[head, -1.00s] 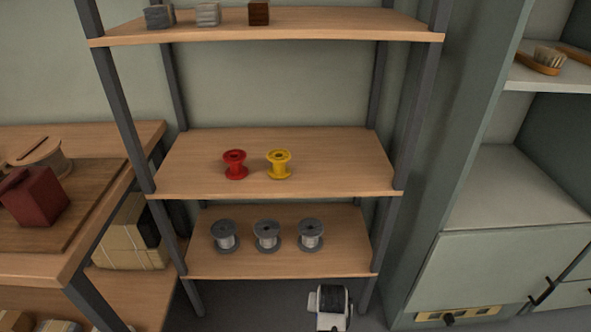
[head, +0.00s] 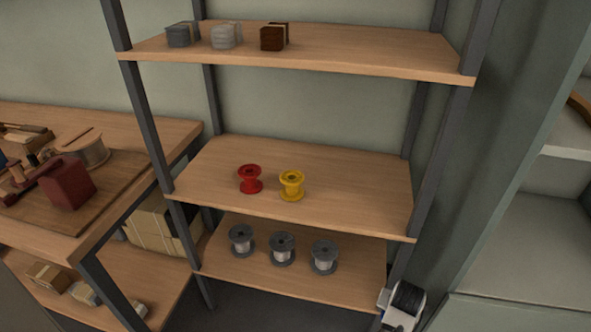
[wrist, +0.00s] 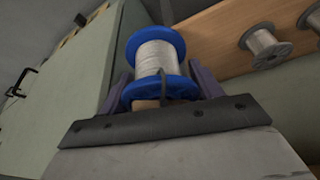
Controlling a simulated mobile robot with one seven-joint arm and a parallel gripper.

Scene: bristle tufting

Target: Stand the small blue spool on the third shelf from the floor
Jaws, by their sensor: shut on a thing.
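My gripper (wrist: 160,88) is shut on the blue spool (wrist: 157,47), which has blue flanges and pale winding, in the wrist view. The spool stands up between the two dark fingers. In the head view the spool is not visible; only a white and black part of my arm shows at the bottom right, by the rack's right post. The rack shows three wooden boards: a lowest board (head: 335,288) with three grey spools, a middle board (head: 350,190) with a red spool (head: 250,179) and a yellow spool (head: 291,186), and an upper board (head: 370,58) with small blocks.
Small grey and brown blocks (head: 274,38) stand on the upper board's left half; its right half is clear. The middle board is clear right of the yellow spool. Dark posts (head: 440,165) frame the rack. A workbench (head: 150,130) stands left, a pale cabinet (head: 530,240) right.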

